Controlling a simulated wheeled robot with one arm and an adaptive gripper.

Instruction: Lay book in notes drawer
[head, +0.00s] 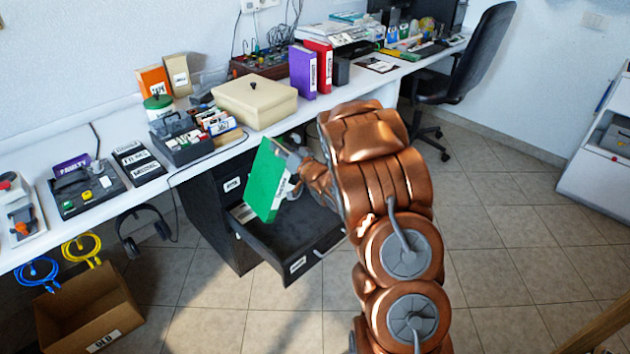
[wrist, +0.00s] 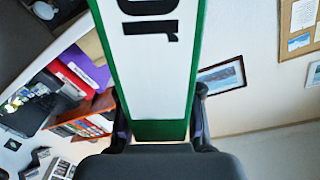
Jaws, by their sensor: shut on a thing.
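My gripper (head: 291,163) is shut on a green book (head: 264,184) with a white label on its spine. The book is held upright and slightly tilted above the open drawer (head: 326,252) of the dark cabinet under the desk. In the wrist view the book (wrist: 155,60) fills the middle, its end between the two fingers of my gripper (wrist: 160,125). The drawer is pulled out, with a label on its front too small to read. Its visible inside is dark and looks mostly bare. A white label or paper shows at its back left, partly behind the book.
The desk (head: 130,205) above carries a beige box (head: 254,101), purple and red binders (head: 303,72) and a grey organizer (head: 181,138). A cardboard box (head: 88,310) stands on the floor at the lower left. Headphones (head: 143,230) hang at the desk edge. An office chair (head: 465,70) stands behind.

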